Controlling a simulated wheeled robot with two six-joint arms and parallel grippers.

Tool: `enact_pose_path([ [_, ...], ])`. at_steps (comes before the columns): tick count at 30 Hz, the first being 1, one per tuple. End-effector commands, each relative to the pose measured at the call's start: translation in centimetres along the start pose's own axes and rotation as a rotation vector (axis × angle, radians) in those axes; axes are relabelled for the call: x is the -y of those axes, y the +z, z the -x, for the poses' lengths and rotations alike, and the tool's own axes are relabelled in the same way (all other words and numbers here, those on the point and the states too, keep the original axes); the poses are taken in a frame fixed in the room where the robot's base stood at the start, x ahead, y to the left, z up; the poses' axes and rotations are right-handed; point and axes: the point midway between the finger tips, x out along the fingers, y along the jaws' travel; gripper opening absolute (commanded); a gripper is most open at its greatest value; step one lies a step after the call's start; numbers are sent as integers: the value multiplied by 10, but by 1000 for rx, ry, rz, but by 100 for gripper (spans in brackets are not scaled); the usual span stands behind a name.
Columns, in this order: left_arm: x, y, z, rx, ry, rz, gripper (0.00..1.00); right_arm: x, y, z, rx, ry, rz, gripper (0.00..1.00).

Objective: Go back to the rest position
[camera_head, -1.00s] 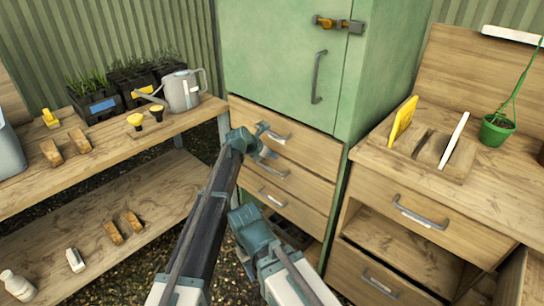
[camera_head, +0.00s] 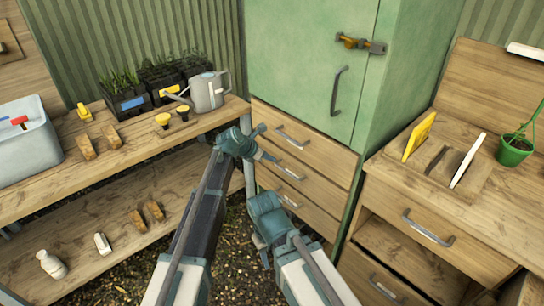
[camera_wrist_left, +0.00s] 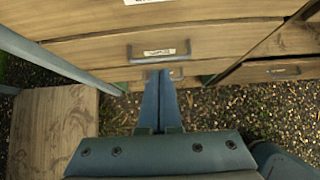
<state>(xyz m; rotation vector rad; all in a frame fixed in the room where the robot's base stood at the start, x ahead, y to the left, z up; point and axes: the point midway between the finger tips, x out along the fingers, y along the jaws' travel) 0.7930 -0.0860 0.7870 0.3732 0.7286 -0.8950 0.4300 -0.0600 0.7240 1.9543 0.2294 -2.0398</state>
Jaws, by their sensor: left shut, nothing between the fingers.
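My left gripper (camera_head: 272,157) is in front of the wooden drawers (camera_head: 325,150) under the green cabinet. In the left wrist view its two blue fingers (camera_wrist_left: 161,76) lie together, with nothing between them. Their tips overlap a lower drawer handle (camera_wrist_left: 177,74) in that picture; whether they touch it I cannot tell. My right gripper's teal wrist (camera_head: 268,215) is lower and to the right in the head view; its fingers are mostly hidden, so its opening is unclear.
A shelf bench (camera_head: 60,200) on the left carries a watering can (camera_head: 207,92), plant trays and a blue-grey crate (camera_head: 25,155). A workbench (camera_head: 385,180) with a potted plant (camera_head: 514,150) stands at right. Gravel floor (camera_head: 235,260) shows between.

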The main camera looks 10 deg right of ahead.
Motion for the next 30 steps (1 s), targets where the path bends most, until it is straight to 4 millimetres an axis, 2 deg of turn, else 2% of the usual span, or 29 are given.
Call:
enact_pose_path([
  [6,0,-3,1,-4,0,-12,0,0,0,0,0,0,0,50],
  [8,2,-10,6,-16,1,-53,0,0,0,0,0,0,0,50],
  [10,6,-26,15,-45,3,-149,0,0,0,0,0,0,0,50],
  [17,25,-112,68,-222,-54,-713,0,0,0,0,0,0,0,50],
  [24,50,-202,130,-396,-244,-1315,0,0,0,0,0,0,0,50],
  [30,70,-258,172,-468,-451,-1689,0,0,0,0,0,0,0,50],
])
